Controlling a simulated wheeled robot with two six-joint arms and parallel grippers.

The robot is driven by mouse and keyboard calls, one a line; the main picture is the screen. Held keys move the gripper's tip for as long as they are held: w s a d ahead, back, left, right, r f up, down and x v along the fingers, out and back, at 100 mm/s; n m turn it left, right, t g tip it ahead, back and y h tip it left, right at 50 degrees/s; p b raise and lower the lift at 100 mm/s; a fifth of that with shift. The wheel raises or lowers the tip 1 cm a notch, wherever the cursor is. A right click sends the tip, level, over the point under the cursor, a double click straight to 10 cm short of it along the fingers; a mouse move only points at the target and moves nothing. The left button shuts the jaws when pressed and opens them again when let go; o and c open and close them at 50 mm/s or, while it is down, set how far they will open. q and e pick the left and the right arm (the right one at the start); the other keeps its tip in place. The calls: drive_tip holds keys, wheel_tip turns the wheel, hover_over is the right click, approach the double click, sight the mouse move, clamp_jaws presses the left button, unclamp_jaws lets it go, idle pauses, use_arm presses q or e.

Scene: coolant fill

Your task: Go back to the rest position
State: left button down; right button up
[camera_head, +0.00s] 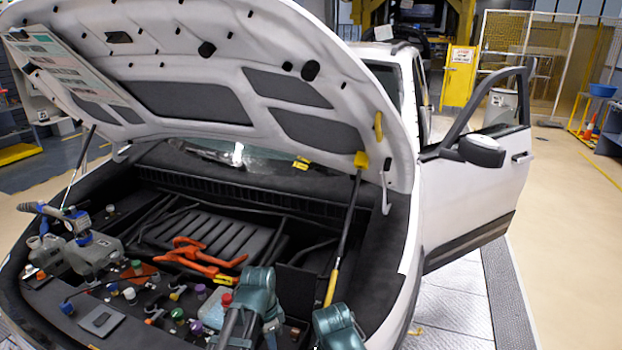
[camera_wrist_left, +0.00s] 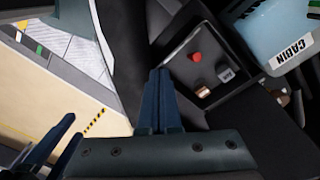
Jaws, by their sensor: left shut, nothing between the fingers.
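My left gripper (camera_wrist_left: 160,74) is in the left wrist view, its two dark blue fingers together with nothing between them. It is over the car's engine bay, near a dark panel (camera_wrist_left: 186,82) with a red knob (camera_wrist_left: 197,57). My right gripper (camera_wrist_left: 76,125) shows at the lower left of that view, above the floor. Its two fingers are apart and nothing is seen between them. In the head view my teal wrist parts stand at the bottom, over the front edge of the bay; the fingertips cannot be made out there.
The white hood (camera_head: 240,45) is raised on a strut (camera_head: 345,240). Orange handles (camera_head: 195,258), several coloured caps and grey containers (camera_head: 92,255) crowd the bay. A light blue CABIN container (camera_wrist_left: 275,35) is at the upper right of the wrist view. The car door (camera_head: 490,190) is open.

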use_arm(q)
drive_tip(key=s+d+n+y, duration=0.2)
drive_tip(key=s+d+n, duration=0.2)
drive_tip(key=s+n, duration=0.4)
drive_tip(key=s, duration=0.3)
drive_tip(key=shift+d+n, duration=0.25)
drive_tip(key=shift+n, duration=0.15)
drive_tip(key=shift+a, duration=0.1)
